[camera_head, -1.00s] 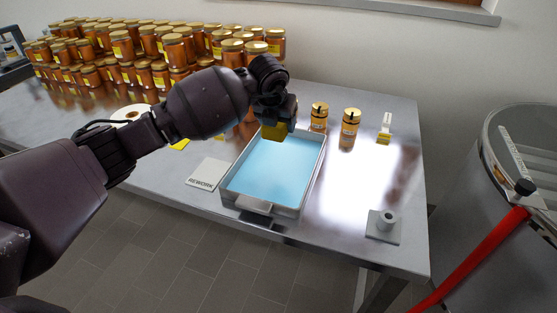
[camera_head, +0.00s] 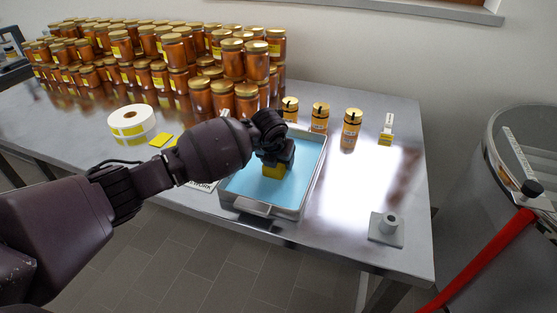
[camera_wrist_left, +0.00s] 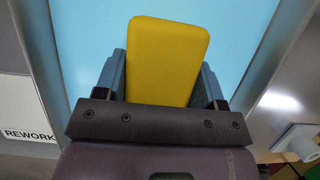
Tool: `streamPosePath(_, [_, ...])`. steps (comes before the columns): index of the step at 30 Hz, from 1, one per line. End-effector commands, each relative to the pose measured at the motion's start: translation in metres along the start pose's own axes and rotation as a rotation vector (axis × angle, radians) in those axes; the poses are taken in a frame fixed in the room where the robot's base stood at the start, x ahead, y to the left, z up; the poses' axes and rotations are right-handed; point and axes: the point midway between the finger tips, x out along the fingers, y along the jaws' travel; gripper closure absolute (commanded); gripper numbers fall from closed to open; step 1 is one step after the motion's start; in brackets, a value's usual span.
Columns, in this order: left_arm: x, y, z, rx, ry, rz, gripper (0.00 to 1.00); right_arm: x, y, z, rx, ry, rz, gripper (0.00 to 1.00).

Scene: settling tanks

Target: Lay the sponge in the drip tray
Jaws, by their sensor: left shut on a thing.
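The yellow sponge (camera_head: 273,171) is held in my left gripper (camera_head: 277,160), over the blue floor of the drip tray. In the left wrist view the sponge (camera_wrist_left: 167,60) stands out between the two fingers, with the blue floor behind it. The drip tray (camera_head: 308,176) is a metal tray with a raised rim and a front handle. I cannot tell whether the sponge touches the tray floor. My right gripper is not in view.
Several honey jars (camera_head: 228,98) are stacked at the back left. Small jars (camera_head: 320,118) stand behind the tray. A label roll (camera_head: 132,122) and a REWORK card (camera_wrist_left: 28,120) lie to the left. A grey post on a plate (camera_head: 386,228) stands at the right.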

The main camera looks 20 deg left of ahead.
Motion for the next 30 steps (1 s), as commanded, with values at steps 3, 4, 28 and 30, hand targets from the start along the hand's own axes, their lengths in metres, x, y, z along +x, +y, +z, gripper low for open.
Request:
streamPosePath(3, [-0.001,0.000,0.001,0.000,-0.003,-0.001,0.59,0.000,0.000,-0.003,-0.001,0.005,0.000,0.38])
streamPosePath(4, [-0.001,0.000,0.001,0.000,-0.003,-0.001,0.59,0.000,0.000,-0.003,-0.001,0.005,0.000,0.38])
streamPosePath(28, [-0.008,0.000,0.002,0.001,-0.005,0.000,0.11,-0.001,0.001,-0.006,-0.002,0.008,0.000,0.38])
streamPosePath(30, [-0.017,0.000,0.003,0.002,-0.007,-0.001,0.11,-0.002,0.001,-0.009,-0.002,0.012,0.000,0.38])
